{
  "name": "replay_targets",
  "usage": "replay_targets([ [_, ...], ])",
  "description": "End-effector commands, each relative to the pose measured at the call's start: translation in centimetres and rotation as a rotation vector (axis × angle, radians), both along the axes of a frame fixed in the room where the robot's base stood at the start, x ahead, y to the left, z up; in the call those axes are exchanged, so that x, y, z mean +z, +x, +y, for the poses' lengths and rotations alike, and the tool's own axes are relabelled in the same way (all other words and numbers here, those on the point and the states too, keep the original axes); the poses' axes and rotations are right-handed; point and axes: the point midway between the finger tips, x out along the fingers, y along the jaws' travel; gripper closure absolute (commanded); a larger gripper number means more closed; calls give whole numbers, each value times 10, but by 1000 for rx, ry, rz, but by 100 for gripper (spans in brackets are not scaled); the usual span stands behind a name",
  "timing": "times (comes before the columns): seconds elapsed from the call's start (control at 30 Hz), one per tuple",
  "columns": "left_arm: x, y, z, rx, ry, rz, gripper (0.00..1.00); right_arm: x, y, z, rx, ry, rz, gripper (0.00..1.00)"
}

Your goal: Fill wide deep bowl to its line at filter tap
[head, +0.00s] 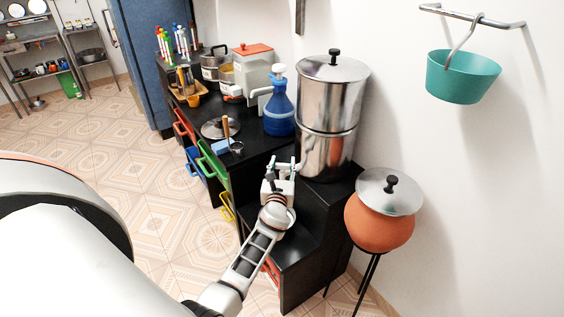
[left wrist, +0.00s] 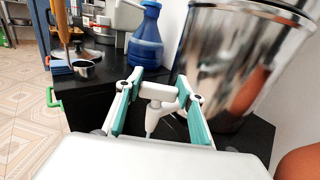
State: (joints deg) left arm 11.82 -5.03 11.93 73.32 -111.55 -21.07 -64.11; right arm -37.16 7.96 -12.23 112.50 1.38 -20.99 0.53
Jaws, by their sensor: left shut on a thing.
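The tall steel filter (head: 331,113) stands on the black stepped cabinet, and its blurred wall also shows in the left wrist view (left wrist: 235,62). My left gripper (head: 281,166) is low in front of the filter. In the left wrist view its fingers (left wrist: 159,84) are shut on a white T-shaped piece (left wrist: 158,93), which looks like the filter's tap. How it joins the filter is hidden. A teal bowl-shaped vessel (head: 463,78) hangs on the wall at the upper right; I cannot tell whether it is the task's bowl. No fill line shows. My right gripper is out of view.
A blue bottle (head: 279,112) stands left of the filter. A pot lid (head: 220,128) and a small steel cup (head: 237,147) lie farther left on the black cabinet (head: 262,150). An orange clay pot (head: 377,226) on a stand is close to the right. The lower step is bare.

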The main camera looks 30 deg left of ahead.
Motion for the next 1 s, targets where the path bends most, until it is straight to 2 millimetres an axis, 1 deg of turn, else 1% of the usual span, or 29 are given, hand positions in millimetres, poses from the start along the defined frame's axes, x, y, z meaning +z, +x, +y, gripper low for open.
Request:
replay_targets([
  [0.03, -2, 0, -2, 16, -4, 3, 84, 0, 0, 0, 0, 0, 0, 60],
  [0.3, -2, 0, -2, 70, -2, 2, 84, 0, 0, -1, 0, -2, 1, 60],
  [0.7, -2, 0, -1, 76, -2, 2, 84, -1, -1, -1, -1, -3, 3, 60],
  [0.73, -2, 0, -1, 76, -2, 2, 57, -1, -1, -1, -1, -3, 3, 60],
  [0.77, -2, 0, -1, 76, -2, 2, 49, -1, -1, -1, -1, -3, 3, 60],
  [0.8, -2, 0, -1, 76, -2, 2, 44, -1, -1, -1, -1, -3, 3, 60],
  [1.0, -1, 0, 0, 76, -1, 0, 44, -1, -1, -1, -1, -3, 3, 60],
])
